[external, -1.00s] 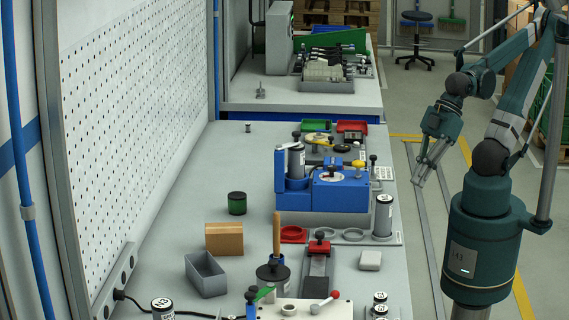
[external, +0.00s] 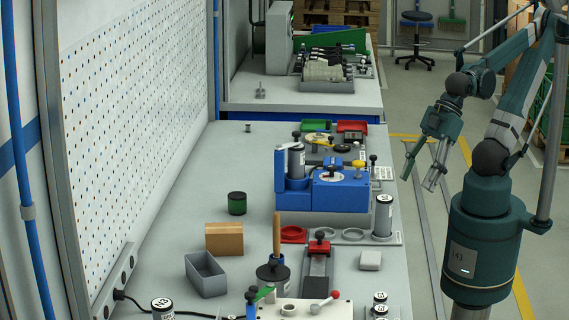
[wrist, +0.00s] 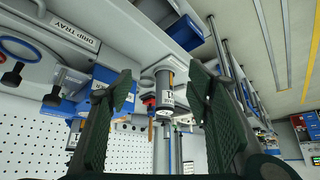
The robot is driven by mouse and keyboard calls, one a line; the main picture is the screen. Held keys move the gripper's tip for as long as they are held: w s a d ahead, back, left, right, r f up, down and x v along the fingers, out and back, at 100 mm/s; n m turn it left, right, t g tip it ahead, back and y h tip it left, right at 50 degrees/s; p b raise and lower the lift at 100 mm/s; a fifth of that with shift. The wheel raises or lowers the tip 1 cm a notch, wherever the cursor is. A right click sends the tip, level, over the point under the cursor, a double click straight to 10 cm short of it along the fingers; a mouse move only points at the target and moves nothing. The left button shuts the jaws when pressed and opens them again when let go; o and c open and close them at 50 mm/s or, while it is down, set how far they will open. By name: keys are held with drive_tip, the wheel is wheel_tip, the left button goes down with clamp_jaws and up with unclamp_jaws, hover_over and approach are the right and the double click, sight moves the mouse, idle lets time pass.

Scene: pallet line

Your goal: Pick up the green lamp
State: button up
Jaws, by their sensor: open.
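A short green-and-black cylinder (external: 237,203), which may be the green lamp, stands upright on the grey bench left of the blue machine in the external view. I cannot tell for sure that it is the lamp. My gripper (external: 422,183) is in the air beyond the bench's right edge, well to the right of that cylinder, open and empty. In the wrist view the two dark green fingers (wrist: 163,75) are spread wide. A grey labelled cylinder (wrist: 165,88) shows between them in the picture, farther off. I cannot make out the green cylinder in the wrist view.
The blue machine (external: 338,190) stands between my gripper and the green-and-black cylinder. A brown block (external: 224,239) and a grey open bin (external: 206,274) stand in front of that cylinder. A perforated wall (external: 135,110) borders the left. The bench behind the cylinder is mostly clear.

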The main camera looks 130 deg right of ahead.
drive_tip(key=shift+r, duration=0.1)
wheel_tip(320, 180, up, 11)
drive_tip(key=w+d+r+m+g+p, duration=0.2)
drive_tip(key=w+d+r+m+p, duration=0.35)
drive_tip(key=w+d, duration=0.5)
drive_tip(key=w+d+r+m+g+p, duration=0.2)
drive_tip(key=w+d+r+m+p, duration=0.35)
drive_tip(key=w, duration=0.75)
drive_tip(key=m+g+p, duration=0.3)
drive_tip(key=m+p, duration=0.5)
hover_over(238, 193)
wheel_tip(238, 193, down, 11)
wheel_tip(238, 193, down, 13)
drive_tip(key=shift+d+f, duration=0.15)
drive_tip(key=shift+f, duration=0.45)
